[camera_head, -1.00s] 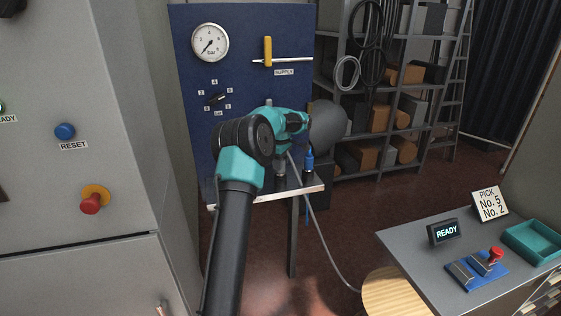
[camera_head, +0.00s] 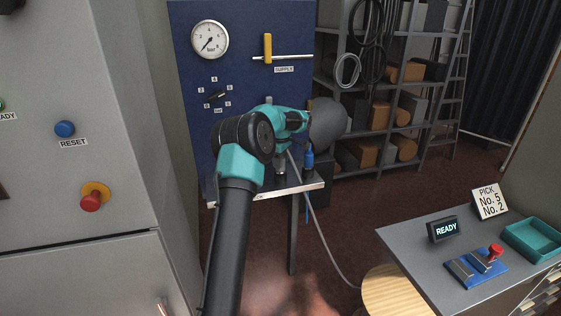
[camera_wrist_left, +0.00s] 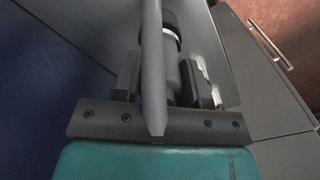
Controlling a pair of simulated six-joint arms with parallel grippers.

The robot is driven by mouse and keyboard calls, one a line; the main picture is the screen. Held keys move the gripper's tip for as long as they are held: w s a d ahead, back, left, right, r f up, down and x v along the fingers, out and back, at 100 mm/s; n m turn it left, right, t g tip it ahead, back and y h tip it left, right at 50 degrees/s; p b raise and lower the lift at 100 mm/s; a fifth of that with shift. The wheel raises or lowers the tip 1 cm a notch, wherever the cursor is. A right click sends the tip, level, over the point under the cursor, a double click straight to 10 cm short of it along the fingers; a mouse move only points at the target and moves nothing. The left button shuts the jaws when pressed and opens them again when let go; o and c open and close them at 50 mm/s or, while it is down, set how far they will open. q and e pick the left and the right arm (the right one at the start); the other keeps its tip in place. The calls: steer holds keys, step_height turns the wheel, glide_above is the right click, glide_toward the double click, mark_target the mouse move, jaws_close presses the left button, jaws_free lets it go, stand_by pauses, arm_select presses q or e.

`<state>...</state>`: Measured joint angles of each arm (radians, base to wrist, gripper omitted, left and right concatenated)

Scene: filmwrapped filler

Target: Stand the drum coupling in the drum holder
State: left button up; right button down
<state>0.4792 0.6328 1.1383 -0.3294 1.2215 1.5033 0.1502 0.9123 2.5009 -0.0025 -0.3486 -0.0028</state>
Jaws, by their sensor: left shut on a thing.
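My left gripper (camera_head: 280,166) is above the narrow metal shelf in front of the blue panel, partly hidden by my arm. In the left wrist view its fingers (camera_wrist_left: 165,88) are shut on a dark cylindrical piece with a pale ring (camera_wrist_left: 171,42), which I take for the drum coupling. A grey hose (camera_wrist_left: 153,60) crosses in front of it and hides part of the grip. In the head view the hose (camera_head: 322,238) hangs down to the right. I cannot make out the drum holder for certain. My right gripper is not in view.
A blue fitting (camera_head: 308,158) stands upright on the shelf (camera_head: 295,189), just right of my gripper. A dark grey rounded body (camera_head: 328,125) is behind it. A grey cabinet (camera_head: 75,190) is on the left. A desk (camera_head: 410,242) and a round wooden top (camera_head: 392,292) are at lower right.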

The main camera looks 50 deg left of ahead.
arm_select(q)
steer(key=shift+f, duration=0.15)
stand_by(0.3)
steer(key=o, duration=1.1)
step_height(320, 180, up, 18)
steer(key=shift+f, duration=0.25)
